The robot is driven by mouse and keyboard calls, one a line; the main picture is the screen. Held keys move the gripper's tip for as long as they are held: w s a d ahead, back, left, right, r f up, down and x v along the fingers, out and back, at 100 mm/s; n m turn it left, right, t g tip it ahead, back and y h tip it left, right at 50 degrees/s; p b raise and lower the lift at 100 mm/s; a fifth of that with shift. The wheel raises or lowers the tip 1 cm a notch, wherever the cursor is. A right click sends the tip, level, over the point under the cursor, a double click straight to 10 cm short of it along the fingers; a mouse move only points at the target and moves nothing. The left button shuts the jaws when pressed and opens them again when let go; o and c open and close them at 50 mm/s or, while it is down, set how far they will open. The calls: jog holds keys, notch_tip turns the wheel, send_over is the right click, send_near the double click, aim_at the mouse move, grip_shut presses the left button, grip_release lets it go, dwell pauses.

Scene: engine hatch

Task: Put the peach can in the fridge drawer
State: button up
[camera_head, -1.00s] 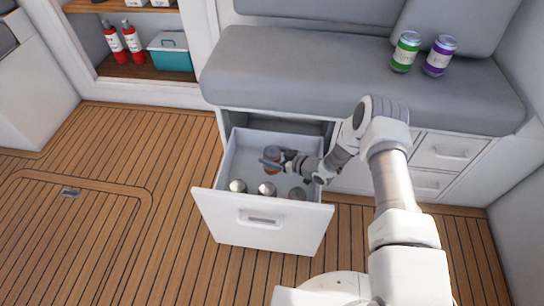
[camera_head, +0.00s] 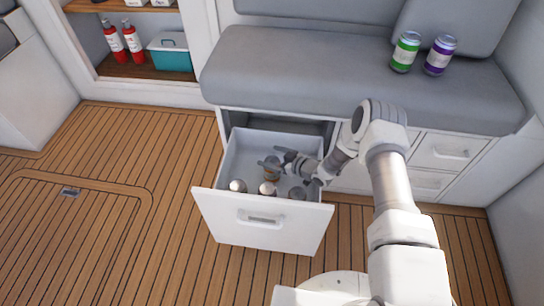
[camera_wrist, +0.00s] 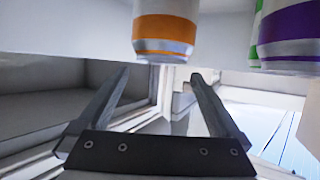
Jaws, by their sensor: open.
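In the wrist view, nothing shows gripped between the fingers of my gripper (camera_wrist: 160,75). Whether a finger still touches the can is hard to tell.
Several other cans, including a pale-topped one (camera_head: 237,186), stand near the drawer front. A green can (camera_head: 405,52) and a purple can (camera_head: 440,55) stand on the grey seat (camera_head: 300,75). The drawer walls surround my gripper. The wooden floor (camera_head: 100,220) at left is clear.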

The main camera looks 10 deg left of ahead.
jog(key=shift+r, duration=0.25)
jog(key=p+v, duration=0.4)
jog(key=v, duration=0.8)
jog(key=shift+r, duration=0.4)
